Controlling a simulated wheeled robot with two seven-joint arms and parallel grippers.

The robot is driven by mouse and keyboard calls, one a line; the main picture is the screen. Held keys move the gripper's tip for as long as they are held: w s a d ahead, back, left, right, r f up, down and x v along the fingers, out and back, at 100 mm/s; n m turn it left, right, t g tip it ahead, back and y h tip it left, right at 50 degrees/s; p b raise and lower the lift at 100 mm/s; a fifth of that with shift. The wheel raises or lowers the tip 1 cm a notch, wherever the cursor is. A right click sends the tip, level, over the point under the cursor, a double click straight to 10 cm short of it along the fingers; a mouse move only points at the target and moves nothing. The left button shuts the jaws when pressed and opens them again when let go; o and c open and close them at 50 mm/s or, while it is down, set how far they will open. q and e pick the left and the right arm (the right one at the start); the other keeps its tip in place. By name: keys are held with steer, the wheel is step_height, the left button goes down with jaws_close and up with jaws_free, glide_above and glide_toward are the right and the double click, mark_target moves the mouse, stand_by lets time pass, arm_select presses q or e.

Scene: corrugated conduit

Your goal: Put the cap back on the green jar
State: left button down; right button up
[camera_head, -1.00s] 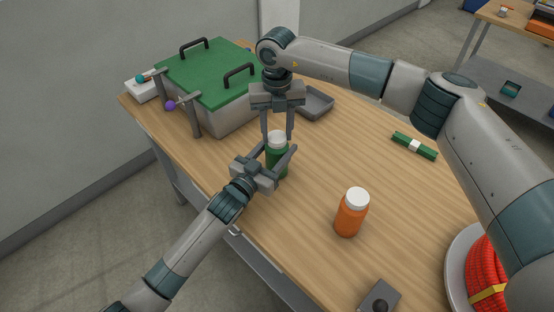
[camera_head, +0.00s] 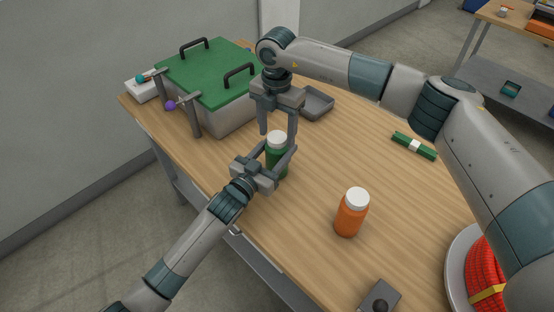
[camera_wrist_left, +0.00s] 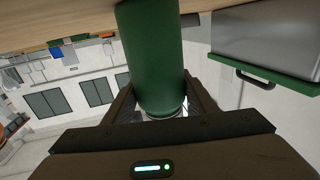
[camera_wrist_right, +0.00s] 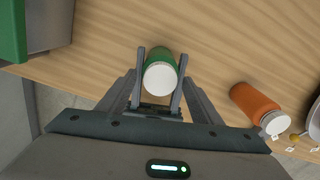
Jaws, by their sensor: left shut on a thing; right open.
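The green jar (camera_head: 277,162) stands upright near the table's left edge, with a white cap (camera_head: 277,138) on its top. My left gripper (camera_head: 279,150) is shut on the jar's sides. In the left wrist view the green jar (camera_wrist_left: 153,50) fills the space between the fingers. My right gripper (camera_head: 278,138) points down over the jar and is open, one finger on each side of the cap. In the right wrist view the white cap (camera_wrist_right: 160,78) shows end-on between the open fingers, apart from them. I cannot tell how tightly the cap sits.
An orange jar (camera_head: 350,215) with a white cap stands to the right. A box with a green lid (camera_head: 208,72), a grey tray (camera_head: 317,104) and a green bar (camera_head: 414,146) lie farther back. A red coil (camera_head: 487,270) is at the lower right. The middle of the table is clear.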

steer(key=shift+r, duration=2.3)
steer(key=shift+n, duration=0.3)
steer(key=shift+c, duration=0.4)
steer(key=n, duration=0.5)
steer(key=shift+r, duration=0.4)
steer(key=n, duration=0.3)
steer(key=r+n, duration=0.1)
steer(key=n, duration=0.8)
steer(key=shift+r, duration=0.35)
steer(key=n, duration=0.4)
steer(key=r+n, duration=0.1)
steer(key=n, duration=0.1)
steer(key=shift+n, duration=0.4)
steer(key=shift+f, duration=0.1)
steer(key=shift+f, duration=3.95)
